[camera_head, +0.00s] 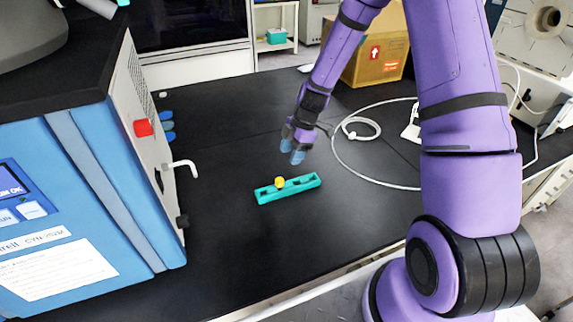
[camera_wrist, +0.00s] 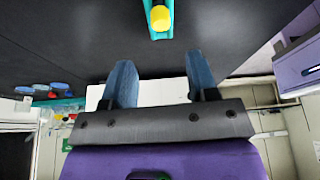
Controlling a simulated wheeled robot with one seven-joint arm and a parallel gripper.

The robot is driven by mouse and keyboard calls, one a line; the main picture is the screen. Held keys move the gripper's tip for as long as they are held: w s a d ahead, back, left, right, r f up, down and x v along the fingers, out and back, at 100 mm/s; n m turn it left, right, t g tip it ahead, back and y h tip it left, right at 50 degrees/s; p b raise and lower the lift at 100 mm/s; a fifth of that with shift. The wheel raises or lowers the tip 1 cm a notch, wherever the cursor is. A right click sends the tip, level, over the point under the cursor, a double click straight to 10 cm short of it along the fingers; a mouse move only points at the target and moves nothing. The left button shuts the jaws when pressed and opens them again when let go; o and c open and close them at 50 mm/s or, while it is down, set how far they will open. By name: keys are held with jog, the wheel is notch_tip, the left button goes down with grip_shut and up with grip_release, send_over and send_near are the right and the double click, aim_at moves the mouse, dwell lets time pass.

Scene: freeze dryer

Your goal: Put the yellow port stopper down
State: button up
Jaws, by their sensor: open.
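The yellow port stopper (camera_head: 280,182) sits in a teal rack (camera_head: 304,181) on the black bench, left of the rack's middle. In the wrist view the stopper (camera_wrist: 160,17) shows at the top, in the teal rack (camera_wrist: 160,35), beyond my fingertips. My gripper (camera_head: 292,152) is above the bench, behind and a little right of the stopper in the head view. In the wrist view my gripper (camera_wrist: 162,78) has its two blue fingers apart with nothing between them. It does not touch the stopper. How deep the stopper sits in the rack is hidden.
The blue freeze dryer (camera_head: 95,190) stands at the left, with a white handle (camera_head: 184,167) and a red knob (camera_head: 143,128) on its side. A white cable (camera_head: 345,165) curls on the bench at the right. A cardboard box (camera_head: 380,50) stands behind. Bench around the rack is clear.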

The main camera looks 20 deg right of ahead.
jog(key=s+r+m+t+h, duration=0.1)
jog(key=s+r+m, duration=0.35)
jog(key=r, duration=0.75)
jog(key=s+r+m+t+h, duration=0.1)
jog(key=s+r+m+h, duration=0.3)
jog(key=r, duration=0.7)
jog(key=s+d+r+m+t, duration=0.1)
jog(key=s+r+m, duration=0.4)
jog(key=s, duration=0.5)
jog(key=s+d+r+m+t, duration=0.1)
jog(key=s+r+m, duration=0.4)
jog(key=s, duration=0.6)
notch_tip(320, 180, up, 2)
jog(key=shift+s+d+r+t+y, duration=0.15)
jog(key=shift+d+r+t+y, duration=0.2)
jog(key=shift+t, duration=0.45)
jog(key=shift+f+m, duration=0.1)
jog(key=shift+m, duration=0.15)
jog(key=shift+c, duration=0.7)
